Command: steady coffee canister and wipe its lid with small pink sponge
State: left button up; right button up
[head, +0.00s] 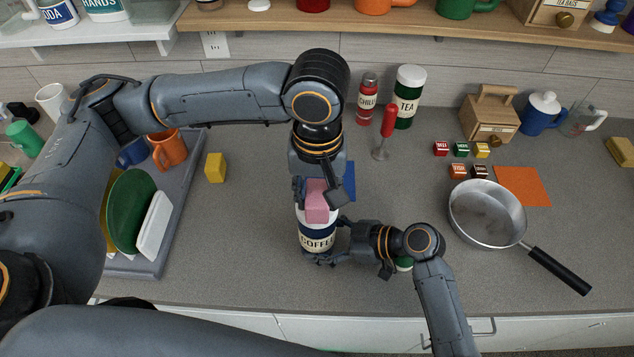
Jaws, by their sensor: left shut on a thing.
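The coffee canister (317,240) stands upright on the counter, white with a dark band and a COFFEE label. My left gripper (318,198) points down over it, shut on the small pink sponge (317,208). The sponge is at the canister's top, and with the gripper it hides most of the lid. I cannot tell whether sponge and lid touch. My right gripper (330,242) comes in from the right, low at the canister, with dark finger parts at its front and right side. Its grip on the canister is not clear.
A metal pan (487,212) with a black handle lies to the right, near small spice boxes (460,149). A dish rack (183,225) is at left, a yellow block (215,167) beside it. A blue item (349,180) is partly hidden behind my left gripper. A red-handled tool (388,122) stands behind.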

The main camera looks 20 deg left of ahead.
pick_arm(q)
jog(key=shift+s+d, duration=0.2)
jog(key=shift+s, duration=0.3)
notch_tip(320, 180, up, 3)
jog(key=shift+w+f, duration=0.1)
jog(key=shift+f, duration=0.05)
jog(key=shift+a+r, duration=0.1)
jog(key=shift+r, duration=2.7)
pick_arm(e)
jog(key=o, duration=1.3)
jog(key=shift+c, duration=0.2)
jog(key=v, duration=1.2)
